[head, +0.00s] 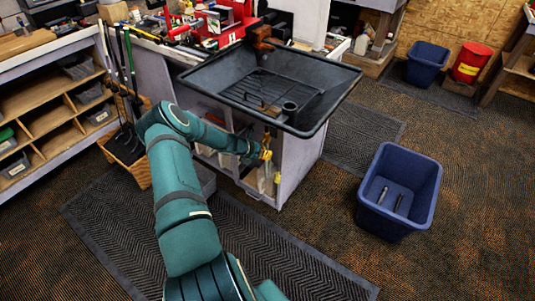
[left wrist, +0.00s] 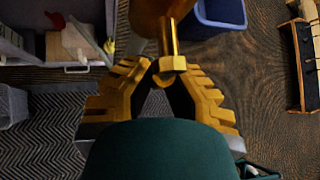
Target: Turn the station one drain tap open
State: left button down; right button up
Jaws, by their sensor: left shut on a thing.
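The black drain tray (head: 330,82) sits at the end of the workbench in the head view. A brass drain tap (left wrist: 168,40) fills the top middle of the left wrist view, with a stem and a squared end. Under the tray, my left gripper (head: 265,155) reaches in from the left. In the left wrist view its yellow stepped fingers (left wrist: 166,74) close from both sides on the squared end of the tap. The tap is small and partly hidden by the gripper in the head view, and its exact turn angle is unclear. My right gripper is out of view.
A blue bin (head: 428,175) with grip-like pieces stands on the floor to the right. A basket of golf clubs (head: 138,174) stands by the shelves at left. A red vise and tools (head: 215,28) lie on the bench. Floor between bench and bin is clear.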

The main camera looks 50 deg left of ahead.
pick_arm(q)
jog(key=shift+a+y, duration=0.3)
jog(key=shift+y, duration=0.2)
jog(key=shift+m, duration=0.3)
jog(key=c, duration=1)
grip_release()
jog(key=shift+f, duration=0.15)
jog(key=v, duration=1.2)
